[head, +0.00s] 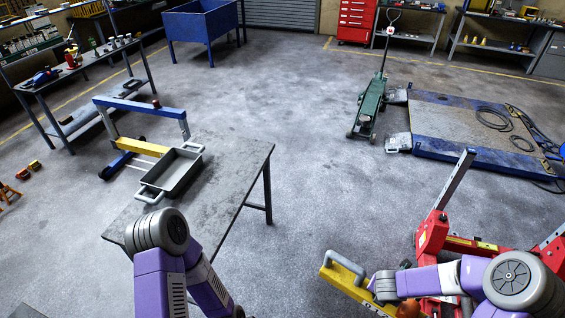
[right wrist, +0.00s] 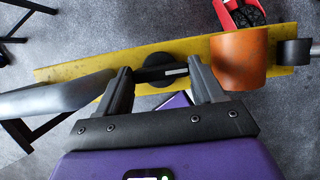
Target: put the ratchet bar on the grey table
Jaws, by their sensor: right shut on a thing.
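A yellow bar with a grey looped handle at its left end, which I take as the ratchet bar (head: 346,280), is at the lower right in the head view. In the right wrist view the bar (right wrist: 85,70) runs across, with an orange cylinder on its right part. My right gripper (right wrist: 160,75) is shut on a dark part at the bar's middle; in the head view the gripper (head: 384,288) lies over the bar. The grey table (head: 235,155) stands left of centre. My left arm is in front of it; its gripper is out of view.
A grey tray (head: 176,174) with two handles sits on the grey table. Red stands (head: 432,238) with upright grey bars are close by my right arm. A green trolley jack (head: 371,105) and a blue-edged platform (head: 450,138) are farther back. The floor between table and platform is clear.

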